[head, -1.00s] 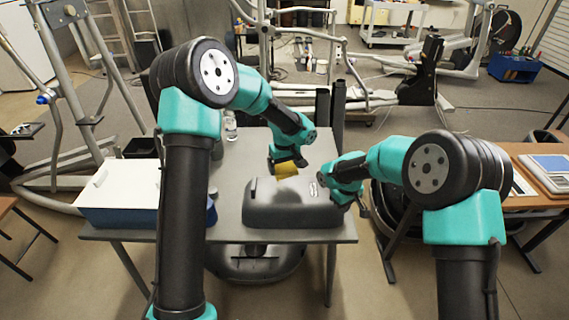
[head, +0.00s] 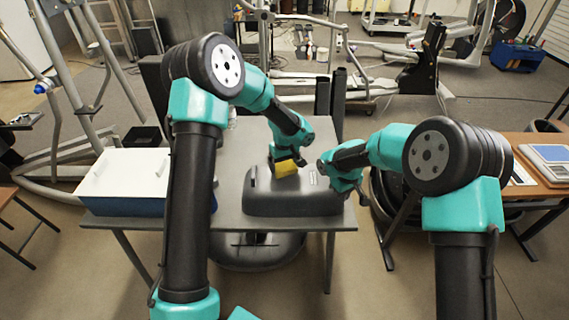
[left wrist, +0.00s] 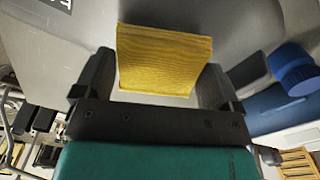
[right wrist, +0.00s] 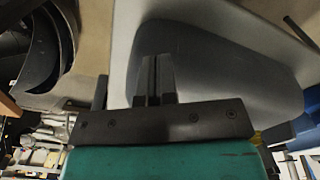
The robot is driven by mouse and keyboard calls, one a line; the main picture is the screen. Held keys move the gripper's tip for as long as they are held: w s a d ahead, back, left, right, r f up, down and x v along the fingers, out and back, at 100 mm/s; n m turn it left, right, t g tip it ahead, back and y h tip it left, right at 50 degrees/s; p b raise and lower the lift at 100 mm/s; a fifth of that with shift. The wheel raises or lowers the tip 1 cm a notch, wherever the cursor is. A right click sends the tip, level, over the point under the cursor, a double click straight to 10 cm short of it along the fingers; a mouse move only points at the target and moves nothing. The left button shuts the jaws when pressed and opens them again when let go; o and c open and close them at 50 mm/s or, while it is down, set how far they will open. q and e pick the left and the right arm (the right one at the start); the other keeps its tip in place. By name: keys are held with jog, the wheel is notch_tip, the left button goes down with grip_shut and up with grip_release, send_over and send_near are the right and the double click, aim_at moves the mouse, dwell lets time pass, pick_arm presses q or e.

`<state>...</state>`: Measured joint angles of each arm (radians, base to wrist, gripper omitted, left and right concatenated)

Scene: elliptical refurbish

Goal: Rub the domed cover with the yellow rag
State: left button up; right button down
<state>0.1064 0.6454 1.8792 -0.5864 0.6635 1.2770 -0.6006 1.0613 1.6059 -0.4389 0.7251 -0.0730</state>
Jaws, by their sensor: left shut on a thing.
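The domed cover (head: 292,203) is a dark grey rounded shell lying on the grey table. It also fills much of the left wrist view (left wrist: 245,30) and the right wrist view (right wrist: 225,75). My left gripper (head: 284,158) is shut on the yellow rag (head: 286,169), which appears between its fingers in the left wrist view (left wrist: 165,60). The rag is at the cover's upper side; I cannot tell whether it touches. My right gripper (head: 327,170) is at the cover's right end. Its fingers (right wrist: 155,75) are together and empty in the right wrist view; contact with the cover is unclear.
A blue box with a white lid (head: 125,175) stands on the table's left side. A blue-capped object (left wrist: 297,75) shows in the left wrist view. A wooden table with a scale (head: 555,160) stands at the right. Exercise equipment (head: 400,75) is behind.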

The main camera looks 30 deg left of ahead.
pick_arm(q)
jog(key=shift+f, duration=1.05)
dwell(0.6)
jog(key=shift+s+a+r, duration=0.1)
jog(key=shift+s+a, duration=0.4)
jog(key=shift+a, duration=0.35)
jog(key=shift+s+a, duration=0.45)
jog(key=shift+a, duration=0.4)
jog(key=shift+w+d, duration=0.5)
jog(key=shift+d, duration=0.4)
jog(key=shift+w+d, duration=0.5)
jog(key=shift+d, duration=0.35)
